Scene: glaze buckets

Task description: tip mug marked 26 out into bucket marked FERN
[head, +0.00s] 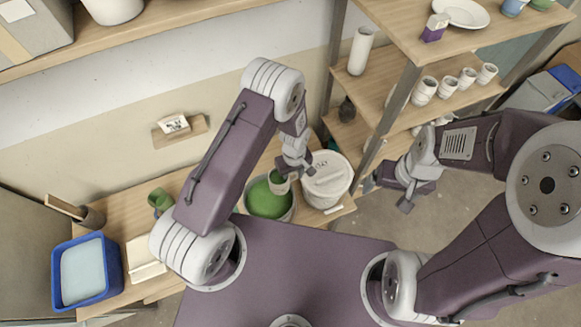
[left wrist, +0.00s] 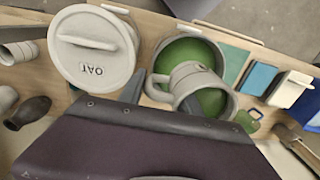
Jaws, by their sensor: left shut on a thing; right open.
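A pale grey mug (head: 280,187) is held by my left gripper (head: 288,170), which is shut on it over a bucket of green glaze (head: 266,201). In the left wrist view the mug (left wrist: 188,77) looks tilted, with green showing inside its mouth and its handle towards the gripper. It overlaps the near part of the green bucket (left wrist: 166,58). I cannot read a number on the mug or a name on this bucket. My right gripper (head: 389,193) is open and empty, off to the right, away from the bench.
A lidded white bucket (head: 327,175) stands right beside the green one; its lid reads OAT in the left wrist view (left wrist: 94,68). Shelves with white cups (head: 424,92) stand at the right.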

